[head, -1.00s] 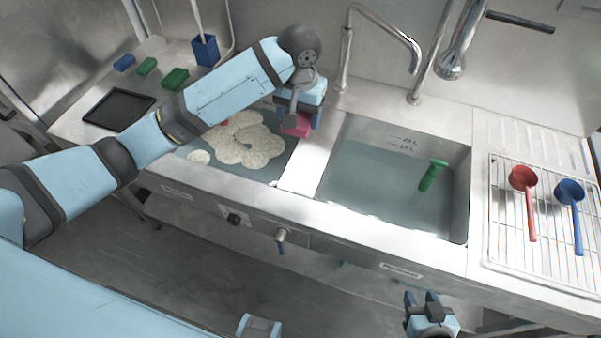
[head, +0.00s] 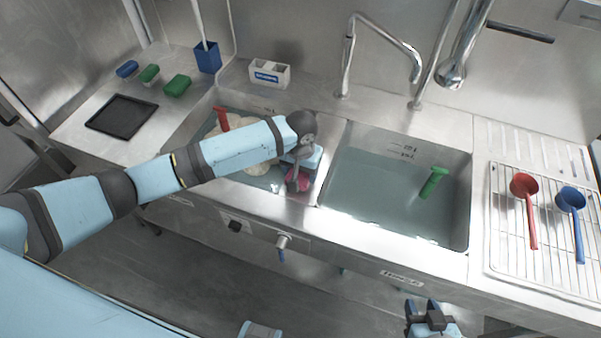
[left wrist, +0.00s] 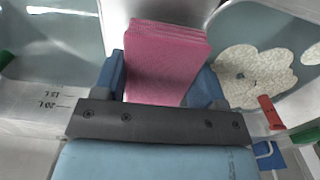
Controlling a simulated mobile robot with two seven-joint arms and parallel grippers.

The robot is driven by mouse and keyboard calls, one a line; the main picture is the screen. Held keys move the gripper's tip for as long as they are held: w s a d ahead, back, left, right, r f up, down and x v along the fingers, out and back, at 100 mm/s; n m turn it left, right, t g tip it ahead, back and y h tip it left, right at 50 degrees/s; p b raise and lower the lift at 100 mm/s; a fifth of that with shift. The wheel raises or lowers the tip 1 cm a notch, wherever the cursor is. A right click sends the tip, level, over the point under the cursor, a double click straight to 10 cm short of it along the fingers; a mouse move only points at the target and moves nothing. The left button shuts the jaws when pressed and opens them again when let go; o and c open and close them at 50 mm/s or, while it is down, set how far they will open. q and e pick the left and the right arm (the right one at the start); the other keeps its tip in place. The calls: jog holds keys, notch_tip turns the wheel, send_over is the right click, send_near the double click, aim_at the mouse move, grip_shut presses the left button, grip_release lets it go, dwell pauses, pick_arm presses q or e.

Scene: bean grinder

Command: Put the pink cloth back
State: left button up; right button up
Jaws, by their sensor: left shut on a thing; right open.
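The pink cloth (left wrist: 165,62) is a folded stack held between the blue fingers of my left gripper (left wrist: 163,85) in the left wrist view. In the head view the cloth (head: 297,186) shows below my left gripper (head: 298,180), at the front right of the left sink near the divider. The gripper hides part of it; I cannot tell whether the cloth touches the divider. My right gripper (head: 426,312) is open and empty, low in front of the counter.
A white caddy (head: 269,74) stands behind the left sink, which holds foam and a red-handled tool (head: 221,119). The right sink holds water and a green-handled tool (head: 433,182). Red (head: 525,187) and blue (head: 570,197) ladles lie on the right rack. A black tray (head: 121,115) lies left.

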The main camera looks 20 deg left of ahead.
pick_arm(q)
jog(key=shift+f, duration=0.65)
jog(key=shift+f, duration=0.1)
jog(key=o, duration=0.9)
jog(key=shift+f, duration=0.1)
jog(key=shift+r, duration=0.25)
notch_tip(320, 180, up, 12)
jog(key=shift+f, duration=0.1)
